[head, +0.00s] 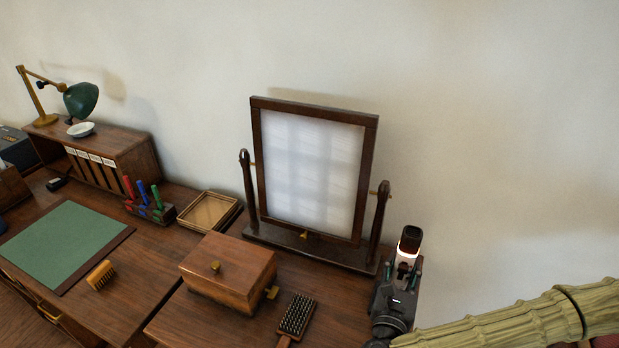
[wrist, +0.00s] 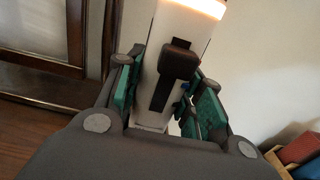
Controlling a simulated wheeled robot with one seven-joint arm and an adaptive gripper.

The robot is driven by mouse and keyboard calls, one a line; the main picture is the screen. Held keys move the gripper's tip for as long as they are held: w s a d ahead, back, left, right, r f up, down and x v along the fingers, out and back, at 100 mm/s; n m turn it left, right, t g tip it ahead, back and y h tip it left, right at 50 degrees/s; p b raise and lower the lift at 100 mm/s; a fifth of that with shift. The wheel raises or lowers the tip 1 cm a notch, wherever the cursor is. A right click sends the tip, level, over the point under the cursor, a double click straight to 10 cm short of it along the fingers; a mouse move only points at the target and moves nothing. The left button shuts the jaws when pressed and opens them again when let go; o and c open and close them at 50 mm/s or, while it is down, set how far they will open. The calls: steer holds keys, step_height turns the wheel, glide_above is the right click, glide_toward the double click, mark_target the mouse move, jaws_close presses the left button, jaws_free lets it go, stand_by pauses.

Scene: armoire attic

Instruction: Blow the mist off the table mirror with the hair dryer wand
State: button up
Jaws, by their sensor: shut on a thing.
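The table mirror (head: 256,165) has a dark wooden frame between two posts on a wooden base. Its glass (head: 312,170) looks white and hazy across the whole pane, with faint paler and darker bands. My gripper (head: 402,272) is right of the mirror and shut on the hair dryer wand (head: 404,256). The wand is held roughly upright, with a dark top and a glowing ring below it. In the wrist view the white wand (wrist: 184,28) stands between the green-padded fingers, with a black switch strip on its side. The mirror's lower frame (wrist: 50,62) shows at the left there.
A lidded wooden box (head: 228,268) and a bristle brush (head: 297,315) lie in front of the mirror. A tray (head: 207,211), pen holder (head: 150,211), green desk pad (head: 60,240) and lamp (head: 80,98) are further left. Bare wall is behind; open space lies right of the table.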

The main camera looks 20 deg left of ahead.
mark_target(409, 250)
steer(key=shift+r+p, duration=2.25)
steer(key=shift+r, duration=2)
